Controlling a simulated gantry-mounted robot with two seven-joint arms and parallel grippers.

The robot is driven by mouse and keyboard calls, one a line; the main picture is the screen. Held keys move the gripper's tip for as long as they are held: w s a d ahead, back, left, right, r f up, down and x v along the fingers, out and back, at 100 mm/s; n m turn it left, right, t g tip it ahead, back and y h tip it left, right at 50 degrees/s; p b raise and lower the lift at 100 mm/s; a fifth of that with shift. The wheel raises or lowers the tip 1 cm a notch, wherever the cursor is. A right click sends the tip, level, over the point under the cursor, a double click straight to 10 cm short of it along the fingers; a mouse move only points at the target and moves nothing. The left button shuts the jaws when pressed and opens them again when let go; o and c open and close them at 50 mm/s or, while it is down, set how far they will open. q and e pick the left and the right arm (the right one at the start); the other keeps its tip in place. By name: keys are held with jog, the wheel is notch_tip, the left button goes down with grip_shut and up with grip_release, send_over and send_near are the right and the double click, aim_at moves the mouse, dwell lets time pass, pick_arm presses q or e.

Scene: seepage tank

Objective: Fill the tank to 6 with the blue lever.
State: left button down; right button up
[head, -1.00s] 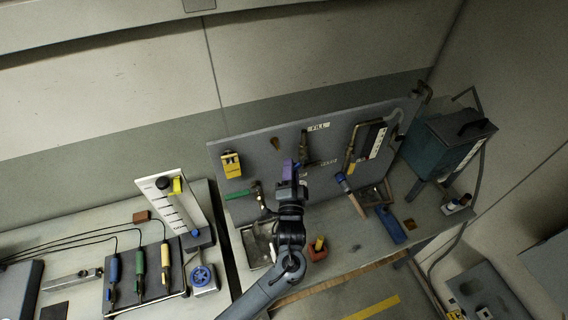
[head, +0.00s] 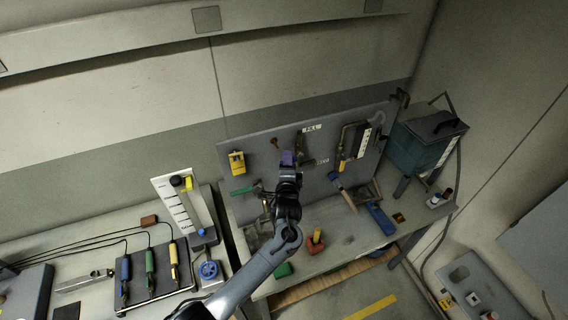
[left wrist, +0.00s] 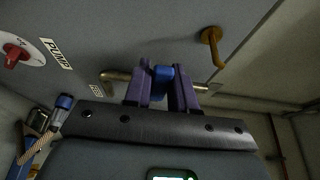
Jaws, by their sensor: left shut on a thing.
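My left gripper (head: 287,159) is at the upright grey panel (head: 250,150), below the white FILL label (head: 311,128). In the left wrist view, its purple fingers (left wrist: 162,90) are shut on the blue lever (left wrist: 162,77), which sits in front of a brass pipe (left wrist: 115,76). In the head view the gripper hides the lever. A teal tank (head: 412,150) with a white scale stands at the right end of the bench. A white scale with a tube (head: 363,145) is on the panel's right part. Its reading is too small to tell. My right gripper is not in view.
A yellow box (head: 237,163) and a green handle (head: 241,190) are on the panel's left. In the left wrist view a red knob (left wrist: 14,56) sits by a PUMP label.

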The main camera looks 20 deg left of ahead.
pick_arm(q)
jog(key=c, duration=1)
grip_release()
jog(key=shift+s, duration=0.15)
jog(key=v, duration=1)
jog(key=shift+s+d+r+b, duration=0.15)
jog(key=shift+s+b, duration=0.1)
jog(key=shift+b, duration=0.15)
